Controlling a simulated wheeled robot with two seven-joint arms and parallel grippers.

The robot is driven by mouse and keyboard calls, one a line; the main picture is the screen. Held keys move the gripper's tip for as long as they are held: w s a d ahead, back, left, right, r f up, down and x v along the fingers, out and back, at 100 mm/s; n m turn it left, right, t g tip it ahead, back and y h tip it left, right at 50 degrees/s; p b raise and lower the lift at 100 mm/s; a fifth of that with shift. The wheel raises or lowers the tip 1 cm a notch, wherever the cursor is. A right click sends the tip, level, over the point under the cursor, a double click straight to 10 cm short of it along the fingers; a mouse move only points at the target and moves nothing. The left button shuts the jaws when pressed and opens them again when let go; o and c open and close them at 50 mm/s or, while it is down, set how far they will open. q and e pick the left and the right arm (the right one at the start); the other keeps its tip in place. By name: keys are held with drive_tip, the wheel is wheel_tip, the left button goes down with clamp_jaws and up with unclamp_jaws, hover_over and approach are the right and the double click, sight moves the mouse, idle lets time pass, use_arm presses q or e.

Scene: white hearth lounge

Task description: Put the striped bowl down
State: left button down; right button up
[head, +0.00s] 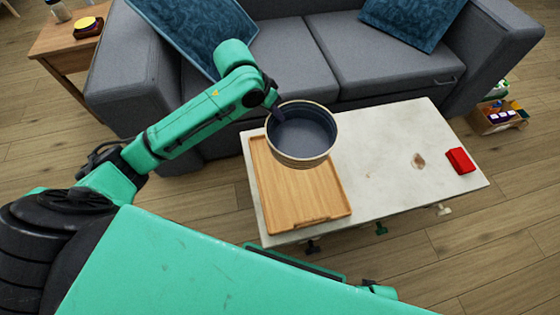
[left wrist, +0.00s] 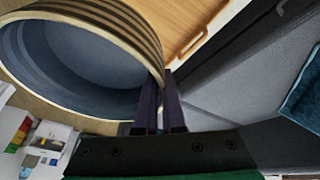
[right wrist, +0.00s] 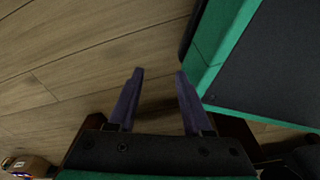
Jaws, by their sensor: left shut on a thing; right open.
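The striped bowl (head: 302,158) has a blue-grey inside and a banded brown and dark outer wall. It is held above the table, over the far part of the wooden tray in the head view. My left gripper (head: 274,112) is shut on its rim at the far left side. In the left wrist view the fingers (left wrist: 160,100) pinch the rim of the bowl (left wrist: 85,60). The wooden tray (head: 310,211) lies on the white table (head: 385,190) and looks empty where it shows. My right gripper (right wrist: 160,95) is open and empty, with wooden floor behind it.
A grey sofa (head: 375,65) with blue cushions stands behind the table. A red object (head: 460,161) and a brown patch (head: 418,160) are on the table's right part. The table's middle is mostly clear. A small wooden side table (head: 68,38) stands at the far left.

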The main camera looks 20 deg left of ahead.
use_arm(q)
wheel_tip(320, 180, down, 19)
drive_tip(key=b, duration=0.5)
drive_tip(key=shift+r, duration=0.1)
use_arm(e)
drive_tip(key=w+a+r, duration=0.2)
drive_tip(key=w+r, duration=0.6)
drive_tip(key=shift+w+a, duration=0.35)
drive_tip(key=shift+a, duration=0.05)
use_arm(q)
drive_tip(key=shift+f, duration=0.2)
drive_tip(key=c, duration=1.4)
unclamp_jaws()
drive_tip(key=shift+f, duration=0.15)
drive_tip(key=o, duration=0.4)
use_arm(e)
drive_tip(key=shift+f, duration=0.1)
